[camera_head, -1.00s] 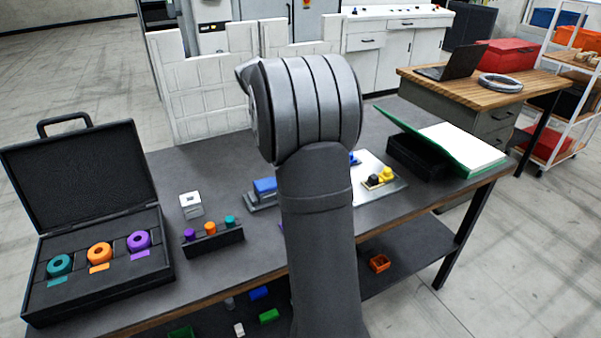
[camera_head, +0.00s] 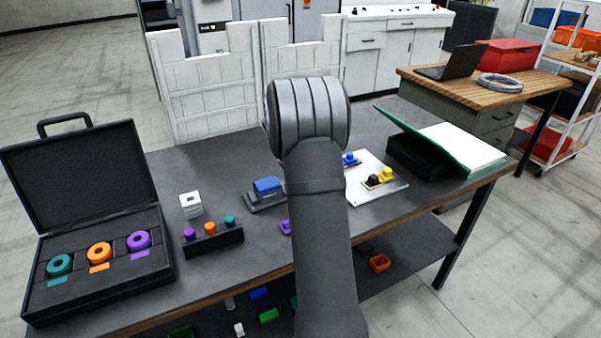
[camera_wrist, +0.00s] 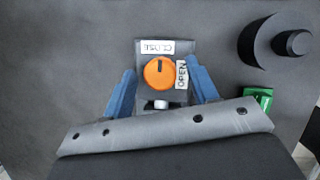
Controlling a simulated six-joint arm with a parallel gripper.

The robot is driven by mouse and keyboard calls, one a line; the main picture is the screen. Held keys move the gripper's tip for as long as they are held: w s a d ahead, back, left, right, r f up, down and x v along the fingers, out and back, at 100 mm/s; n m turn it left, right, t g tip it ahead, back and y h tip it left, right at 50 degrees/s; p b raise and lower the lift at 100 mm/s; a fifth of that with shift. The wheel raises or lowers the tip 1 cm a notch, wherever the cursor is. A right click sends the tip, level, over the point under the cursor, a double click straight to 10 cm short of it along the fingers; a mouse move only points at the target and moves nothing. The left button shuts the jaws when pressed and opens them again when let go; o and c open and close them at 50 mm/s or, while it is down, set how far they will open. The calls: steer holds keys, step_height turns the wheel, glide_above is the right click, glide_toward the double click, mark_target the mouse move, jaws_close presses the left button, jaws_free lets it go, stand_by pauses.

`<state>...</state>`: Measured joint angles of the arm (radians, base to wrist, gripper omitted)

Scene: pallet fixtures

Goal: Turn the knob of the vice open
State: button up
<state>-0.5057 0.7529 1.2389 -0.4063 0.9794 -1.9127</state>
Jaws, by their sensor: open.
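In the wrist view an orange round knob (camera_wrist: 159,72) sits on a grey fixture (camera_wrist: 142,96), which I take to be the vice. Its black mark points up toward a white label (camera_wrist: 157,46) that I cannot read clearly. A second label, reading OPEN (camera_wrist: 182,75), stands at the knob's right. My gripper (camera_wrist: 162,84) is open, with one blue finger left of the knob and one right of it. Both fingers look apart from the knob. A small pale cylinder (camera_wrist: 161,104) shows below the knob. In the head view my arm hides my gripper and the knob.
In the wrist view a dark round part (camera_wrist: 292,43) and a green piece (camera_wrist: 259,97) lie to the right. In the head view a blue-topped grey fixture (camera_head: 267,189) stands left of my arm, and a pale plate (camera_head: 397,186) with yellow and black pieces lies right.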

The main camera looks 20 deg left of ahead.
steer(key=c, duration=1)
steer(key=shift+o, duration=0.2)
